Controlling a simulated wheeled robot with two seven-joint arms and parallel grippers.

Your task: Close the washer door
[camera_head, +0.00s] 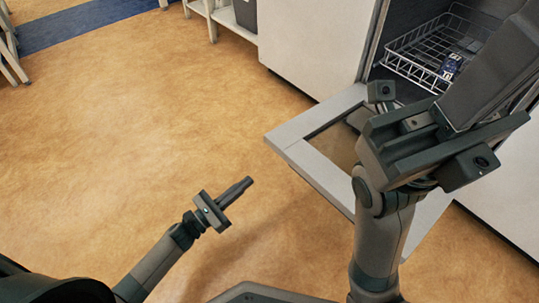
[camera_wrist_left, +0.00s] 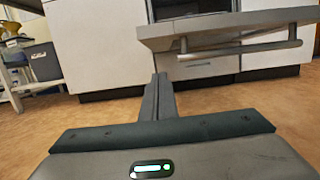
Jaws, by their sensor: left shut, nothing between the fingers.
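The washer door (camera_head: 287,138) is open, folded down and roughly level in front of the washer opening. It is a grey frame with a window-like panel, and part of it is hidden behind my right arm. In the left wrist view the door (camera_wrist_left: 225,30) shows nearly edge-on, with a bar handle (camera_wrist_left: 245,50) below it. My left gripper (camera_head: 248,181) is shut and empty, to the left of the door and apart from it. In the left wrist view its fingers (camera_wrist_left: 158,84) point toward the door. My right gripper (camera_head: 490,72) is over the right part of the washer; its fingertips cannot be made out.
Inside the washer is a wire rack (camera_head: 413,57) with a small blue item (camera_head: 452,65) in it. White cabinet fronts (camera_head: 305,45) stand beside the opening. A shelf with a grey bin (camera_wrist_left: 40,58) stands at the left. The floor (camera_head: 130,130) left of the door is clear.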

